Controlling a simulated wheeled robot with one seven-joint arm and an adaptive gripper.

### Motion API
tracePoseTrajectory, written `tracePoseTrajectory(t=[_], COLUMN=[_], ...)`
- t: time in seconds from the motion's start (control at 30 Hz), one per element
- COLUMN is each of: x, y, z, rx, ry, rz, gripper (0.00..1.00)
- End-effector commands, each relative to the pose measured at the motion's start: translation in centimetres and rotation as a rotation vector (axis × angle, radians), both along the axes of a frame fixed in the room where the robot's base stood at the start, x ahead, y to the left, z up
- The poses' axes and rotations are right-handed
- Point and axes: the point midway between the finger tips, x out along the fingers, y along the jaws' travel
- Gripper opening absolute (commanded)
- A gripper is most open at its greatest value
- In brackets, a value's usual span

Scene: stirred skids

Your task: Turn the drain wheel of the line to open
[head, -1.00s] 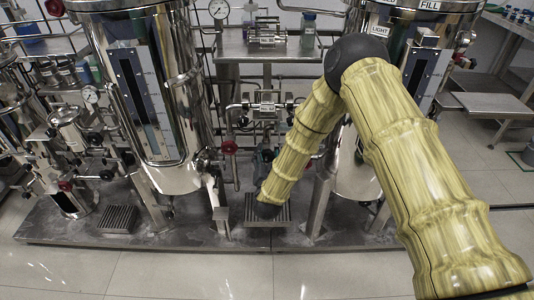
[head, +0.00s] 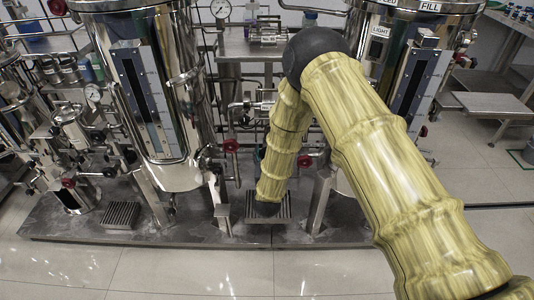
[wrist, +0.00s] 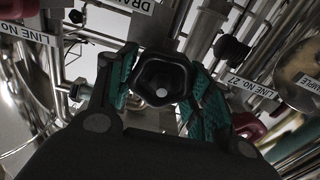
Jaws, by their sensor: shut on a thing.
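A black lobed wheel (wrist: 150,69) with a pale centre sits in the middle of the wrist view. My gripper (wrist: 163,88) is shut on it, with a teal-padded finger on each side of its rim. A label (wrist: 128,4) reading "DRA…", cut off by the frame edge, shows just above the wheel. A "LINE No. 27" label (wrist: 252,87) is at the right, and another line label (wrist: 24,33), its number unclear, is at the left. In the head view my arm hides the gripper and wheel, low between the two tanks. How far the wheel is turned cannot be told.
Polished tanks stand left (head: 177,100) and right (head: 345,183) of my arm. Red handwheels (head: 231,146) and (head: 304,160) are close beside my forearm, among thin pipes. A floor grate (head: 284,206) lies on the skid base (head: 170,235). The tiled floor in front is clear.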

Motion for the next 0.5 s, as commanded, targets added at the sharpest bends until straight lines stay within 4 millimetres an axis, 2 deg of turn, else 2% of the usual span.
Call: tracePoseTrajectory(t=[0.3,0.33,0.43,0.5], x=[-0.09,-0.09,-0.08,-0.07], y=[0.01,0.00,0.01,0.01], z=[-0.15,-0.16,-0.14,-0.11], rx=[-0.001,-0.001,0.000,0.000], ry=[0.003,0.003,0.003,0.002], rz=[0.001,0.001,0.001,0.001], gripper=[0.27,0.55,0.73,0.74])
